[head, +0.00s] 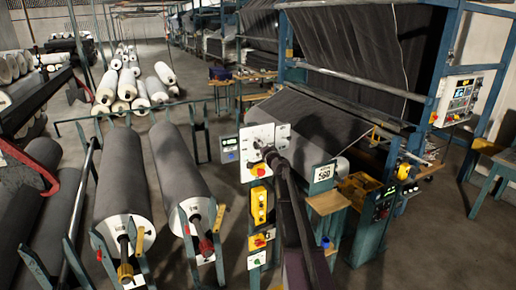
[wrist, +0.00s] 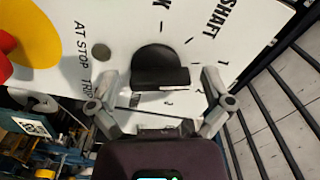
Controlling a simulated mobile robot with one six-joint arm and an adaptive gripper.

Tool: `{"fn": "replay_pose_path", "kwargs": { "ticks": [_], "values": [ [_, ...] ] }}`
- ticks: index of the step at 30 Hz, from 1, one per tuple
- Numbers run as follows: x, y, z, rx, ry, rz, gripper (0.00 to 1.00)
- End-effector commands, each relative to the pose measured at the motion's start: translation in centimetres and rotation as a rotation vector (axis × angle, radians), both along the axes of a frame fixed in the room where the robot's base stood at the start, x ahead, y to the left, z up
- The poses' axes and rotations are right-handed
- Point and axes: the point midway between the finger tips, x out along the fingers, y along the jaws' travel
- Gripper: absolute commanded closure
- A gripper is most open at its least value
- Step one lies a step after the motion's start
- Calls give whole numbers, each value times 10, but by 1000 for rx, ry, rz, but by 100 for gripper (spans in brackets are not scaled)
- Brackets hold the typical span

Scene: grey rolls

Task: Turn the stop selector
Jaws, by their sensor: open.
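The selector is a black knob (wrist: 160,68) on a white panel (wrist: 110,20) in the wrist view. Tick marks, the word SHAFT and the words AT STOP TRIP are printed around it. A white mark lies at the knob's edge nearest my gripper. My gripper (wrist: 162,92) is open, one finger on each side of the knob's near edge; I cannot tell whether either touches it. In the head view the panel (head: 249,136) stands at the middle, with my gripper (head: 267,153) in front of it, hiding the knob.
A red and yellow button (wrist: 28,38) sits beside the knob on the panel. Below the panel hangs a yellow control box (head: 259,205). Large grey rolls (head: 180,170) lie on stands at left. A loom-like machine with dark cloth (head: 355,45) stands behind.

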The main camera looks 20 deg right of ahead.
Motion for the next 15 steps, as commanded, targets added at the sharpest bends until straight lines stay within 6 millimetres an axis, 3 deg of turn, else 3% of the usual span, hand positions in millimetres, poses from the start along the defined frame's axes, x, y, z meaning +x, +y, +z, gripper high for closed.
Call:
{"fn": "replay_pose_path", "kwargs": {
  "ticks": [8,15],
  "values": [
    [-11,0,0,0,0,0,0],
    [-40,0,0,0,0,-1,0]
  ]
}}
